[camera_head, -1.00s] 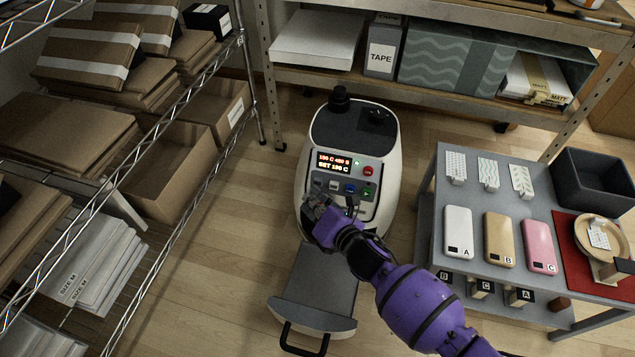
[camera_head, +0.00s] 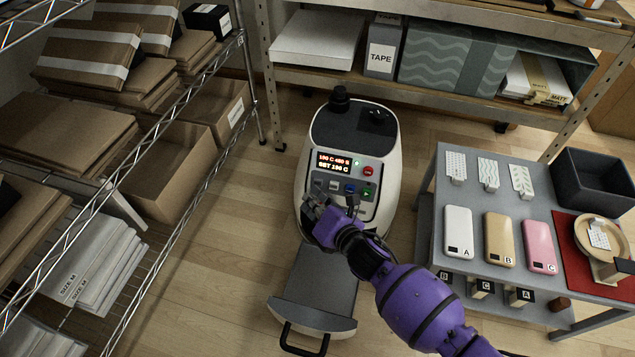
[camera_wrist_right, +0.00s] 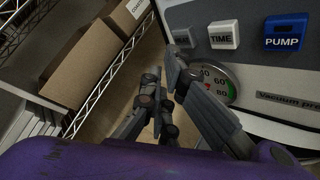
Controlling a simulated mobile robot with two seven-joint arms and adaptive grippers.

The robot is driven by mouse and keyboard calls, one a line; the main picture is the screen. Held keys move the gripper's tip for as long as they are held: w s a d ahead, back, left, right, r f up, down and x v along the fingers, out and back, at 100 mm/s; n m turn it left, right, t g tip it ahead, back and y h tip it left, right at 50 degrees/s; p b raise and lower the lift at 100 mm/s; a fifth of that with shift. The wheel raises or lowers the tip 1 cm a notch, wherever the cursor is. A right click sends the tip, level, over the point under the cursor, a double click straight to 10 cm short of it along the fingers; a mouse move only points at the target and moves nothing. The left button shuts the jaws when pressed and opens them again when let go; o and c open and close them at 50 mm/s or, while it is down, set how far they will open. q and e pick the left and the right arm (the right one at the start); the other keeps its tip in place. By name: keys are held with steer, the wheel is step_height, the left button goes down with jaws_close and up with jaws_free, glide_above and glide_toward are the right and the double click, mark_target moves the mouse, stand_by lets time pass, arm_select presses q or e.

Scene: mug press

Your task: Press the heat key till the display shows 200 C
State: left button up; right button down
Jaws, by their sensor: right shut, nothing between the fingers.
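The white and dark grey press (camera_head: 395,150) stands on the floor. Its display (camera_head: 334,162) shows a red top line and a pale SET line that seems to read 190 C, but the digits are small. My right gripper (camera_head: 316,199) is shut and empty at the lower left of the key panel. My left gripper is not in view.
The blue PUMP key (camera_wrist_right: 285,32) is right of TIME, and a gauge (camera_wrist_right: 216,82) is below. A red key (camera_head: 368,171) and a green key (camera_head: 367,194) are also on the panel. A wire rack (camera_head: 190,165) is left; a grey table (camera_head: 432,205) is right.

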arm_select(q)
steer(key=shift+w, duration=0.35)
arm_select(e)
steer(key=shift+w+d+f, duration=0.1)
steer(key=shift+w, duration=0.25)
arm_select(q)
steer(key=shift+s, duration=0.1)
